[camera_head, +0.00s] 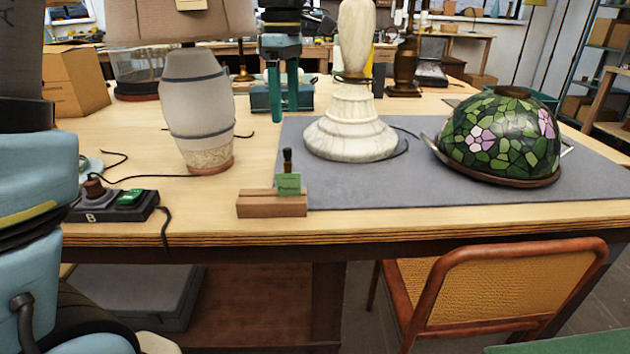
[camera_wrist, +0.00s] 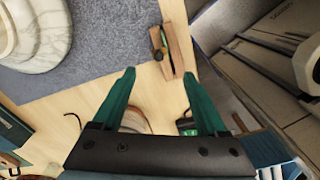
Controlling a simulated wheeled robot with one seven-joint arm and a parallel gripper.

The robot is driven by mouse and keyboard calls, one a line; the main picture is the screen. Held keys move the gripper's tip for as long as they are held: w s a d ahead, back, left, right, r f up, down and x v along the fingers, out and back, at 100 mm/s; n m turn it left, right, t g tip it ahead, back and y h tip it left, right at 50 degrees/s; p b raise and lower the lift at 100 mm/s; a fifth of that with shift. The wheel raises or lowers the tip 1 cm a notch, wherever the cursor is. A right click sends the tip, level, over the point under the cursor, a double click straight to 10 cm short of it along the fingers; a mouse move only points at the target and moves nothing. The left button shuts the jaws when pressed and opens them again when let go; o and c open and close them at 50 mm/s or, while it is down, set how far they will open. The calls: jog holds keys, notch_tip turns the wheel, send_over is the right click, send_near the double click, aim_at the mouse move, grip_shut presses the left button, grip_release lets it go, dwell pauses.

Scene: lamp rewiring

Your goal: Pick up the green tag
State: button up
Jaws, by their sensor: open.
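A dark-handled tool (camera_head: 287,160) rises just behind the tag. In the wrist view, the block (camera_wrist: 177,42) lies beyond the fingertips, near the top, with the dark tool handle beside it; I cannot make out the tag's face there. My gripper (camera_head: 284,112) hangs above the table, higher in the picture than the tag, with its fingers pointing down. In the wrist view my gripper (camera_wrist: 159,73) is open, with nothing held between its green fingers.
A striped lamp (camera_head: 197,110) stands left of the block, with a switch box (camera_head: 112,206) and cables nearby. A white lamp base (camera_head: 350,139) and a stained-glass shade (camera_head: 499,140) stand on the grey mat (camera_head: 400,188). A chair (camera_head: 495,290) is at the table's front.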

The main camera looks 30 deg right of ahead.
aim_at(288, 149)
jog(key=shift+s+f+p, duration=0.1)
jog(key=shift+f+p, duration=0.85)
jog(key=shift+f, duration=4.35)
grip_shut()
